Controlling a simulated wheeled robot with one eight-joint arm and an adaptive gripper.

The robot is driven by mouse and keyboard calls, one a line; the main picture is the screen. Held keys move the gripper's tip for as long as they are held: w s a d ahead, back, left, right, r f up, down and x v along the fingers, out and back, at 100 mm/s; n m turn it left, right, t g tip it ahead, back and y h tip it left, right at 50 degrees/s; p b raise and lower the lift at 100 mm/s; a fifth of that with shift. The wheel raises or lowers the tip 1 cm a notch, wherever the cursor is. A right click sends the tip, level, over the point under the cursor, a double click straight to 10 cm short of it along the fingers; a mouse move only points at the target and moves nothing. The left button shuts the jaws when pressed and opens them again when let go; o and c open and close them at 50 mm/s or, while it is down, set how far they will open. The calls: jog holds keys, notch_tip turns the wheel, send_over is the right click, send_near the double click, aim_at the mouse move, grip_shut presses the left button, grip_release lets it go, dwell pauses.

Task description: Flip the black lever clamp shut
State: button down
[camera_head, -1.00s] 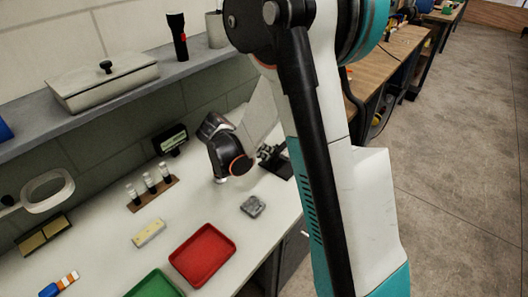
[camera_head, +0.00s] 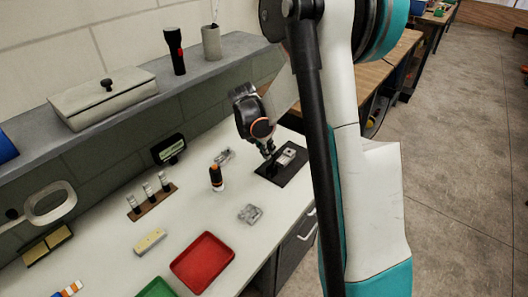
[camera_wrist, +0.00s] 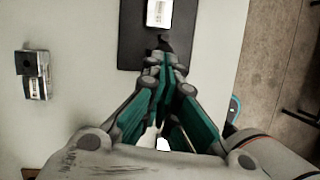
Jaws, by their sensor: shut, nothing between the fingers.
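A black plate (camera_head: 283,171) lies at the right end of the bench and bears a light metal block (camera_head: 287,156). The wrist view shows the plate (camera_wrist: 132,40) and the pale block (camera_wrist: 159,13) at the top. A small dark piece (camera_wrist: 163,43) sticks out just beyond my fingertips, perhaps the clamp's black lever; its angle and whether my fingers touch it are unclear. My gripper (camera_head: 267,154) is shut and empty at the plate's left edge, pointing down; its closed teal-sided fingers (camera_wrist: 165,62) show in the wrist view.
A black cylinder with an orange top (camera_head: 216,178) and a small metal part (camera_head: 224,156) stand left of my gripper. A grey block (camera_head: 250,214), a red tray (camera_head: 203,262) and a vial rack (camera_head: 151,202) lie nearer the front and left. A shelf runs behind.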

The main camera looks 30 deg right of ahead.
jog(key=shift+w+d+r+g+y, duration=0.1)
jog(key=shift+w+d+g+y, duration=0.05)
jog(key=shift+d+y, duration=0.3)
jog(key=shift+w+d+g+y, duration=0.15)
jog(key=shift+d+y, duration=0.3)
jog(key=d, duration=0.1)
jog(key=w+d, duration=0.1)
jog(key=shift+d+y+p, duration=0.3)
jog(key=shift+d+p, duration=0.05)
jog(key=shift+r+p, duration=0.3)
jog(key=shift+r, duration=0.15)
jog(key=shift+r, duration=0.1)
